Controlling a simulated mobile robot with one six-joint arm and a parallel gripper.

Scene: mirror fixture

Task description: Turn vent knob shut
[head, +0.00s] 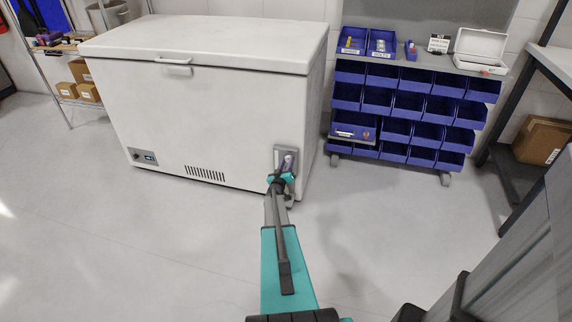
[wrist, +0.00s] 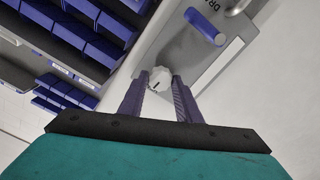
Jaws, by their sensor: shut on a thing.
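The vent knob is a small white knob (wrist: 160,74) with a dark mark, on a grey plate in the wrist view. My gripper (wrist: 160,84) has its two purple-grey fingers on either side of the knob and is shut on it. In the head view my gripper (head: 282,174) reaches the grey plate (head: 278,151) low on the right of the white chest freezer's front (head: 225,110). There the knob is hidden by the gripper.
A blue lever (wrist: 205,27) sits on the plate near the knob, beside a partly cut-off label. A rack of blue bins (head: 408,104) stands right of the freezer. A table with a cardboard box (head: 541,141) is farther right. The floor in front is clear.

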